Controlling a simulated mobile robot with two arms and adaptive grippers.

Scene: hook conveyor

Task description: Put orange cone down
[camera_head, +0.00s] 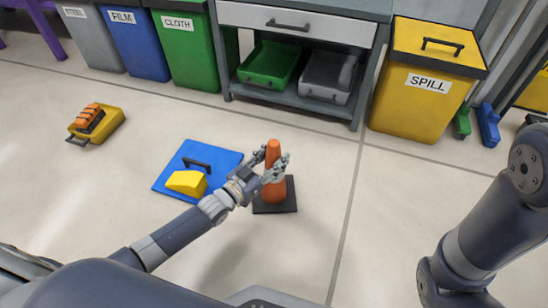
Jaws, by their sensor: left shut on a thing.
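The orange cone (275,192) stands upright with its dark square base on or just above the pale floor, in the middle of the view. I cannot tell whether the base touches the floor. My left gripper (272,165) is shut on the upper part of the cone, with its fingers on either side. My right arm shows at the right edge, but its gripper is out of view.
A blue panel (227,160) with a yellow wedge (187,183) lies left of the cone. A yellow tray (110,118) with orange items is further left. Bins, a workbench (305,20) and a yellow spill bin (411,112) line the back. Floor right of the cone is clear.

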